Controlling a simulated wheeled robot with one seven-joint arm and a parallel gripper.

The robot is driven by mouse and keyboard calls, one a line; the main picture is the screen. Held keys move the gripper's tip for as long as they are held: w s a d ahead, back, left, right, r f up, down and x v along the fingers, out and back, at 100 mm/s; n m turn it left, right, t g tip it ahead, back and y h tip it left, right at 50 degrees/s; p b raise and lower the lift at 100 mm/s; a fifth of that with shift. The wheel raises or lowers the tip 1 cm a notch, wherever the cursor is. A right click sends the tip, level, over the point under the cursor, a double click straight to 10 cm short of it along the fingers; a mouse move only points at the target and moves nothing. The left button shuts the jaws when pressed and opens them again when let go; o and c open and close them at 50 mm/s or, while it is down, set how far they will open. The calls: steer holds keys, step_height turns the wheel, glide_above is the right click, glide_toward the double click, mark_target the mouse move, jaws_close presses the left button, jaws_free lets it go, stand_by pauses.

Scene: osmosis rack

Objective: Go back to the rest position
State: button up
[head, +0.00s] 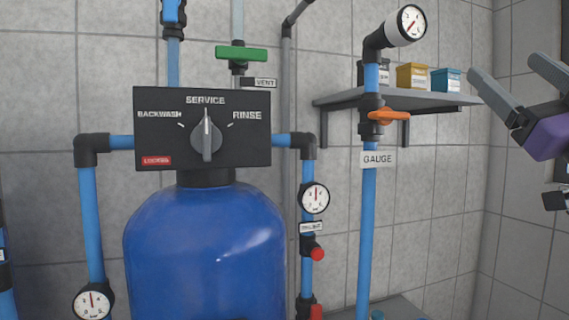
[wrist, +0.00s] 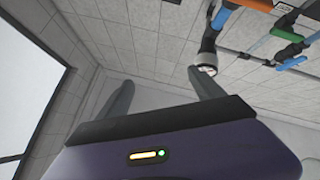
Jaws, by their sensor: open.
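My gripper (head: 508,82) is at the right edge of the head view, with its two grey fingers apart and nothing between them. In the wrist view my gripper (wrist: 163,92) also shows open and empty, its fingers spread toward the wall. It is to the right of the gauge pipe (head: 368,220) and the shelf, apart from both. The blue tank (head: 205,255) stands left of centre in the head view. Its black control head (head: 152,135) has a grey knob (head: 207,135) pointing up to SERVICE.
A grey shelf (head: 345,98) on the wall holds several small boxes. An orange valve handle (head: 388,116) and a round gauge (head: 411,22) sit on the gauge pipe. A green handle (head: 241,53) is above the control head. A bright window (wrist: 30,80) shows left in the wrist view.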

steer(key=s+a+f+m+g+h, duration=0.1)
steer(key=s+f+m+h, duration=0.2)
steer(key=f, duration=0.9)
steer(key=s+f+m+g+h, duration=0.1)
steer(key=s+f+m+h, duration=0.25)
steer(key=f, duration=0.95)
steer(key=s+a+f+m+g+h, duration=0.1)
steer(key=s+f+m+h, duration=0.2)
steer(key=f, duration=0.9)
steer(key=s+a+f+n+g+y, duration=0.2)
steer(key=s+a+f+g, duration=0.2)
steer(key=s+f, duration=0.8)
steer(key=s+a+f+n+g+y, duration=0.1)
steer(key=s+a+f+g+y, duration=0.2)
steer(key=s+f, duration=0.9)
steer(key=s+a+g, duration=0.1)
steer(key=s+a, duration=0.1)
steer(key=s, duration=0.3)
steer(key=shift+a+n, duration=0.3)
steer(key=shift+n, duration=0.05)
